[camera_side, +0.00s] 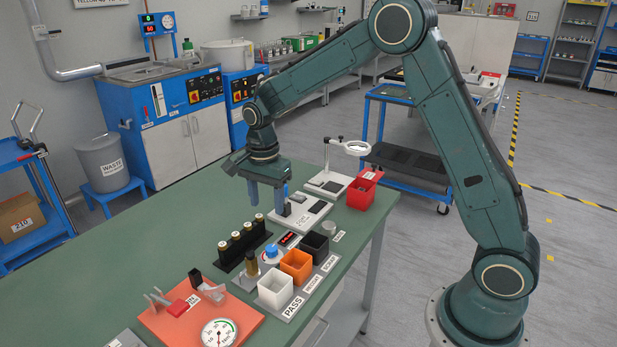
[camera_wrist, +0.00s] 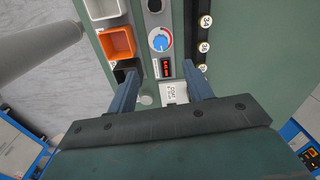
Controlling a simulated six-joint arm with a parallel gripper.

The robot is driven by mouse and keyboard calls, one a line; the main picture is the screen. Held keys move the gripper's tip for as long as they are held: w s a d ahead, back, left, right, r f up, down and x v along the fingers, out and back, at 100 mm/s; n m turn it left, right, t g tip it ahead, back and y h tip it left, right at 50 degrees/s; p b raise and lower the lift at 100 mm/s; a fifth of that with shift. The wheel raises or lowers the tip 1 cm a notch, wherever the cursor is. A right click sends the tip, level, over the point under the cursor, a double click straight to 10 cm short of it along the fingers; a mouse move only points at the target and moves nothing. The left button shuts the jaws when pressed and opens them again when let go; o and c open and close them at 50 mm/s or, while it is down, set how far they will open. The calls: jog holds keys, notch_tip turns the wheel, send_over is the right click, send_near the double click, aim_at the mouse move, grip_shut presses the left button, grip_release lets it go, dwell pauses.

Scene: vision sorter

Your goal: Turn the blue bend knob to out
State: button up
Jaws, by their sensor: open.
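The blue bend knob (camera_side: 271,251) stands on a grey panel beside the orange bin in the side view. In the wrist view the blue knob (camera_wrist: 160,39) shows from above on a white dial with a red arc; its pointer setting is too small to read. My gripper (camera_side: 267,208) points down over the bench, behind the knob and apart from it. In the wrist view the two fingers of my gripper (camera_wrist: 162,83) are spread with nothing between them. A small red display (camera_wrist: 165,68) lies between the knob and the fingers.
White, orange (camera_side: 296,265) and black bins stand beside the knob. A black rack (camera_side: 244,247) holds several brass-topped cylinders on the other side. A brass cylinder (camera_side: 251,263) stands close to the knob. A red bin (camera_side: 363,188) and a ring stand (camera_side: 330,178) are farther back. The green bench (camera_side: 130,245) is clear at left.

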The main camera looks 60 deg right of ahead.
aim_at(270, 249)
jog(key=shift+f, duration=0.3)
notch_tip(270, 249, down, 14)
jog(key=shift+r, duration=0.25)
dwell(0.5)
jog(key=c, duration=1)
